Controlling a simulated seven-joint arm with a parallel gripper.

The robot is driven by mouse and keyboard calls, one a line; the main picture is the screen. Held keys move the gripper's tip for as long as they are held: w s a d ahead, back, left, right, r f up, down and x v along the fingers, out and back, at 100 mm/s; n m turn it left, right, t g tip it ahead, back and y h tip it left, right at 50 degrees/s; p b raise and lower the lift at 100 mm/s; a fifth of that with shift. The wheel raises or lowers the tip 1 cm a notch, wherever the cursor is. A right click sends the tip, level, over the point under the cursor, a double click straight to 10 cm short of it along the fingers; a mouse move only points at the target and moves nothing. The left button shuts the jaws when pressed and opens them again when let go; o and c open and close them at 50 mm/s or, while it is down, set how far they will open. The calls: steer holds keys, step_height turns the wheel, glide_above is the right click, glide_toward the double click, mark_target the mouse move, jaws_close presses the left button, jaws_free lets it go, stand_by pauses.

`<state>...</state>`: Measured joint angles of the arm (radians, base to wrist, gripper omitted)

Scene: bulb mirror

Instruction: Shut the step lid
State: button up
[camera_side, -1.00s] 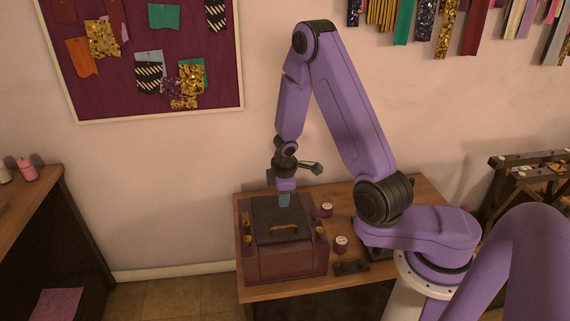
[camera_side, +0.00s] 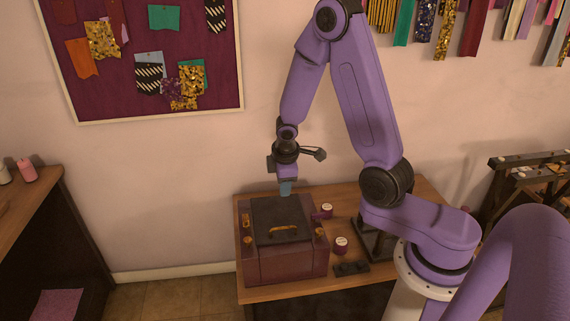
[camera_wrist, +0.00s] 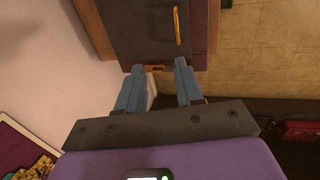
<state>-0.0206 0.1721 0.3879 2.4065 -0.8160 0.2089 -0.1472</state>
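A dark red box (camera_side: 287,265) stands on the wooden table. Its dark grey lid panel (camera_side: 273,210) lies over the top, looking flat or nearly so, with a gold handle (camera_side: 284,229) toward the front. Whether the lid is fully down cannot be told. My gripper (camera_side: 285,190) points down just above the box's back edge. In the wrist view my gripper (camera_wrist: 159,67) has its two blue fingers apart with nothing held. Beyond them show the lid panel (camera_wrist: 143,35), the handle (camera_wrist: 177,26) and a small orange-gold fitting (camera_wrist: 154,69) at the box edge.
Two white-topped spools (camera_side: 326,210) (camera_side: 341,244) stand close to the box's right side. A small dark block (camera_side: 351,268) lies at the table's front. Small gold fittings (camera_side: 247,220) sit on the box's sides. The wall is behind the table.

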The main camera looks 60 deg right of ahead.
steer(key=v, duration=0.7)
steer(key=shift+r, duration=0.3)
steer(key=shift+s+a, duration=0.15)
steer(key=s+a+r+n+y, duration=0.2)
steer(key=s+a+r, duration=0.1)
steer(key=s+a, duration=0.55)
steer(key=s+a+r+n+g, duration=0.1)
steer(key=s+a+r, duration=0.1)
steer(key=s, duration=1.3)
steer(key=shift+s+a+r+n+g, duration=0.2)
steer(key=shift+n+g, duration=0.1)
steer(key=shift+g, duration=0.1)
